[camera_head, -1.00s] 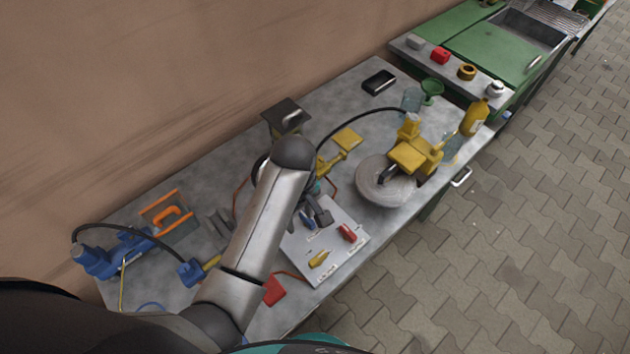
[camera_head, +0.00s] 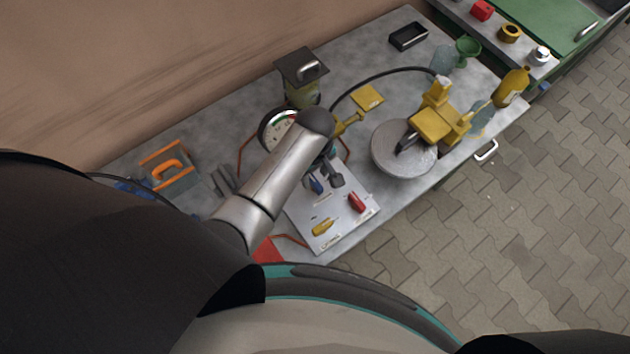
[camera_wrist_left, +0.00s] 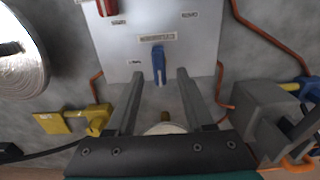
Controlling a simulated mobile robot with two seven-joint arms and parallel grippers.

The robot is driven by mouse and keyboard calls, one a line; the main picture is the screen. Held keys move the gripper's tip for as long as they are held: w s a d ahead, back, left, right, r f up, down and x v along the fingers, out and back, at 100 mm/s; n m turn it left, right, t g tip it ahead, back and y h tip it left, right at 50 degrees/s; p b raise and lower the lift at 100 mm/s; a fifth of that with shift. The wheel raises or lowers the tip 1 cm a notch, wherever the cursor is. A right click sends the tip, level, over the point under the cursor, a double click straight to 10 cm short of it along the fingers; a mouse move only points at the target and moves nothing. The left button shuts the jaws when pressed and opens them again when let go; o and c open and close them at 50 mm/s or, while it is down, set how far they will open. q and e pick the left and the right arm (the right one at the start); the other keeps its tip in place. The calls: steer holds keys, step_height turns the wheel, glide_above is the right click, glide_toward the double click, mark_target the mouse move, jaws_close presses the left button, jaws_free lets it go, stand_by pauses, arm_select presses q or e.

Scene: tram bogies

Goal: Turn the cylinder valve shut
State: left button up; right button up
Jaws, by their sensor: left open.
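I cannot make out for certain which part is the cylinder valve. A round white gauge (camera_head: 277,130) stands on the bench beside my left wrist. A yellow fitting with a flat plate (camera_head: 367,97) is just behind the wrist; it also shows at left in the left wrist view (camera_wrist_left: 60,121). My left gripper (camera_wrist_left: 160,75) is open, with nothing held between its fingers. A pale round part with a brass tip (camera_wrist_left: 165,127) shows low between the fingers. A blue piece (camera_wrist_left: 158,65) lies on the white board beyond the fingertips. In the head view my arm hides much of the gripper.
The white tool board (camera_head: 330,215) holds red and yellow pieces. A yellow machine (camera_head: 432,124) with a round metal disc (camera_head: 403,148) stands to the right. A dark-lidded container (camera_head: 302,68) stands behind my wrist. Red hose runs near the board.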

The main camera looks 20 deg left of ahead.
mark_target(315, 182)
arm_select(q)
steer(key=shift+f+b, duration=0.55)
steer(key=shift+f, duration=1.5)
jaws_close()
